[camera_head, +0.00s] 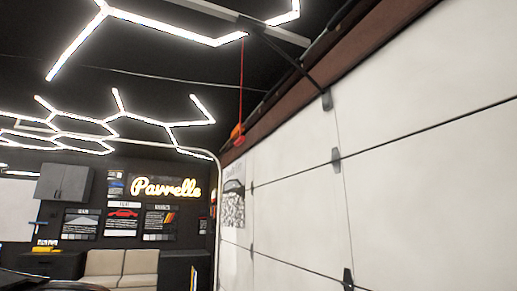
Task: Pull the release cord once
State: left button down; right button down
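The red release cord (241,85) hangs down from the dark garage door opener rail (262,28) near the ceiling. A red-orange handle (238,134) is at its lower end, in front of the brown header beam beside the top of the garage door. The cord hangs nearly straight. Neither of my grippers shows in the head view, and nothing touches the cord or its handle.
A large white sectional garage door (420,170) with dark hinges fills the right side. A pale curved track (218,190) stands at its far edge. A beige sofa (120,266), a grey wall cabinet (64,182) and a lit sign (165,188) are at the back.

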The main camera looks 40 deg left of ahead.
aim_at(241, 139)
jog(key=i+j, duration=0.1)
jog(key=j, duration=0.3)
jog(key=i+j, duration=0.1)
jog(key=j, duration=0.35)
jog(key=i+j+z, duration=0.1)
jog(key=j, duration=0.35)
jog(key=i+j, duration=0.1)
jog(key=j, duration=0.3)
jog(key=i+j, duration=0.1)
jog(key=j, duration=0.35)
jog(key=z, duration=0.05)
